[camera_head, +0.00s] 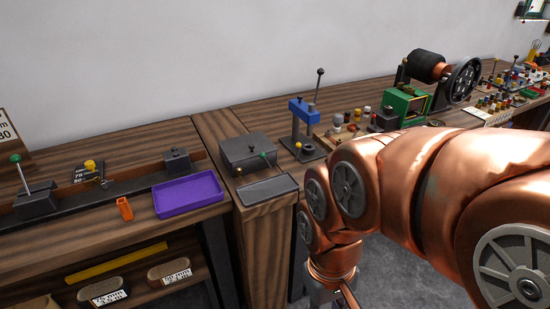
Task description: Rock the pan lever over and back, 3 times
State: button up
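No lever is labelled as the pan lever, so I cannot tell for sure which one it is. A lever with a green knob (15,159) rises, leaning left, from a dark block (36,201) at the far left. A dark box (247,152) with small green and orange knobs stands in the middle, with a shallow grey tray (267,189) in front. A blue press (302,111) with an upright black-knobbed lever (319,85) stands right of it. My gripper (343,300) is low at the bottom edge, mostly cut off, in front of the bench and apart from these levers; its fingers are not clear.
A purple tray (188,195) and an orange cup (124,208) sit on the left bench. A green machine (402,106) with a copper-and-black drum and wheel (464,80) stands at the back right. My copper arm covers much of the right side. Shelves with bins lie below left.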

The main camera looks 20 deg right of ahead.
aim_at(262, 156)
jog(key=u, duration=0.05)
jog(key=k, duration=1)
jog(key=u, duration=0.9)
jog(key=i, duration=1.8)
jog(key=z, duration=0.7)
